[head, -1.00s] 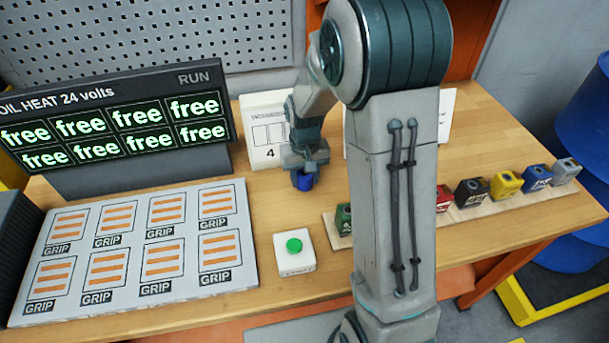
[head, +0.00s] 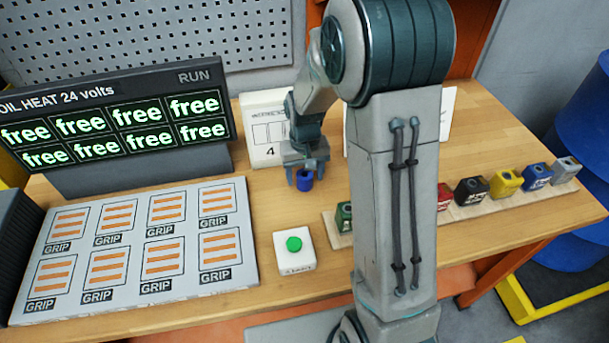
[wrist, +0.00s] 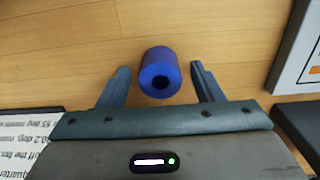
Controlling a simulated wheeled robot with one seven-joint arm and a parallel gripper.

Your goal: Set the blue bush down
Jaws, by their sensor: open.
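The blue bush (head: 305,181) is a short blue cylinder with a dark hole in its top. It stands upright on the bare wooden table (head: 262,196), in front of a white card marked 4. It also shows in the wrist view (wrist: 160,75). My gripper (head: 304,176) is open above and around it. In the wrist view, the two fingers (wrist: 158,88) stand on either side of the bush, with a gap on each side.
A white box with a green button (head: 294,246) stands in front of the bush. The pad of GRIP cells (head: 140,250) and the display panel (head: 110,118) lie to the left. A strip of coloured blocks (head: 480,207) lies right, partly hidden by my arm.

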